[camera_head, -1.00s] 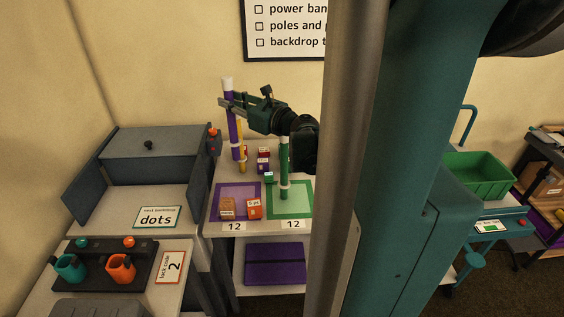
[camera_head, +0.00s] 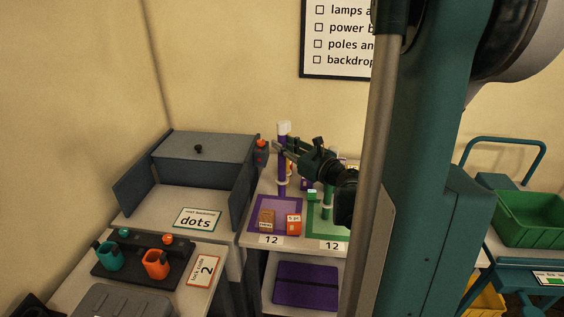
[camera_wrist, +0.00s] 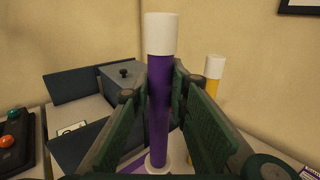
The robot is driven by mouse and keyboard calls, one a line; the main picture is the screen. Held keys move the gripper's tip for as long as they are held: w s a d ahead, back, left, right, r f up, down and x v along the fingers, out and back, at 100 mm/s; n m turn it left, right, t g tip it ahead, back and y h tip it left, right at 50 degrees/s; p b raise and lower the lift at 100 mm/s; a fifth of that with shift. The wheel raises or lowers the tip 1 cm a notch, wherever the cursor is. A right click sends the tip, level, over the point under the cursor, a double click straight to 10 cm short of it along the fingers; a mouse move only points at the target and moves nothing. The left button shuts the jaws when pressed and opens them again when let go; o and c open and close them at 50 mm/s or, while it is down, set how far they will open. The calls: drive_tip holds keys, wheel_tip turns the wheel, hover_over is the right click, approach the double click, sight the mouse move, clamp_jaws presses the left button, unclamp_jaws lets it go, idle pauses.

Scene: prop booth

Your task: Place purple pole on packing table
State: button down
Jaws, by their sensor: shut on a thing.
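The purple pole (camera_head: 282,160) is upright with a white top and a white collar low down. My gripper (camera_head: 284,148) is shut around its upper part; the wrist view shows the pole (camera_wrist: 159,95) between both fingers. The pole's lower end appears close to the back of the purple square (camera_head: 259,214) on the light table (camera_head: 263,187); I cannot tell whether it touches the top. No sign visible names the packing table.
A green-and-white pole (camera_head: 327,204) and a yellow pole (camera_wrist: 214,82) stand nearby. Small boxes, including an orange-red one (camera_head: 293,224), sit at the front. A grey open-fronted box (camera_head: 203,157) stands left. A green crate (camera_head: 530,218) rests on a teal cart at right.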

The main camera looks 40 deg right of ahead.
sight(285, 160)
drive_tip(key=shift+f, duration=1.05)
drive_tip(key=shift+f+b, duration=0.75)
drive_tip(key=shift+f, duration=1.25)
drive_tip(key=c, duration=2.2)
unclamp_jaws()
drive_tip(key=shift+f, duration=0.1)
drive_tip(key=shift+c, duration=0.2)
drive_tip(key=s+p, duration=0.1)
drive_tip(key=s, duration=1.1)
drive_tip(key=shift+d, duration=0.45)
